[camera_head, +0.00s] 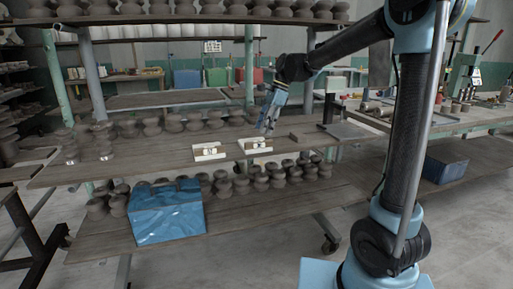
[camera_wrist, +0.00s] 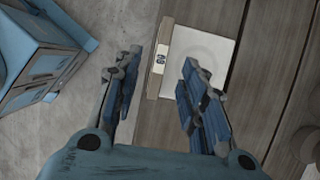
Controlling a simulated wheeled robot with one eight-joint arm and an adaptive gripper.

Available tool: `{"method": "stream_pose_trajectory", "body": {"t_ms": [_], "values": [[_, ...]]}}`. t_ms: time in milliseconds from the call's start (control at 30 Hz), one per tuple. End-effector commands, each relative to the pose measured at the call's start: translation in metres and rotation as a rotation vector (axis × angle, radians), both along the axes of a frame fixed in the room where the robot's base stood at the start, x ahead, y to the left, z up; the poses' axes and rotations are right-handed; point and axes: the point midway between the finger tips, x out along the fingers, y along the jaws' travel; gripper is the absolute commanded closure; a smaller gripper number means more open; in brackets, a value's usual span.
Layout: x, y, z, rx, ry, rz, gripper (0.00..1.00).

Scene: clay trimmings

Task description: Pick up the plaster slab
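Two flat white square pieces lie on the middle wooden shelf in the head view, a left one (camera_head: 208,152) and a right one (camera_head: 255,145). Each bears small light blocks. I cannot tell for certain which one is the plaster slab. My gripper (camera_head: 268,126) hangs over the right one, pointing down. In the wrist view one white square (camera_wrist: 205,55) shows a faint round mark and a tan strip with dark marks along its left side. My gripper (camera_wrist: 160,66) is open and empty there. Its right finger covers part of the square; its left finger is beyond the shelf edge.
The wooden shelf (camera_head: 110,174) carries rows of dark clay pieces (camera_head: 205,121) behind the white squares. A lower shelf holds more clay pieces and a blue bin (camera_head: 168,212). A metal tray (camera_head: 348,131) lies to the right. Blue equipment (camera_wrist: 45,55) shows left in the wrist view.

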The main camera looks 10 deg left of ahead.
Motion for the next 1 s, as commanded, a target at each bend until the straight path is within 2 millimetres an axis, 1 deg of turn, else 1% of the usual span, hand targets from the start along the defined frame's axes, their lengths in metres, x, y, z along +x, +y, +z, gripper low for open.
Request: {"method": "stream_pose_trajectory", "body": {"t_ms": [33,267,500,600,733,1000], "values": [[-0.001,0.002,-0.005,0.000,0.000,0.000,0.62],[-0.002,0.005,-0.017,0.000,0.000,0.000,0.62],[-0.003,0.013,-0.048,0.000,-0.001,0.002,0.62],[-0.005,0.015,-0.057,0.001,-0.001,0.001,0.62],[-0.006,0.017,-0.061,0.000,-0.001,0.000,0.62],[-0.006,0.017,-0.061,0.000,-0.001,0.000,0.62]]}}
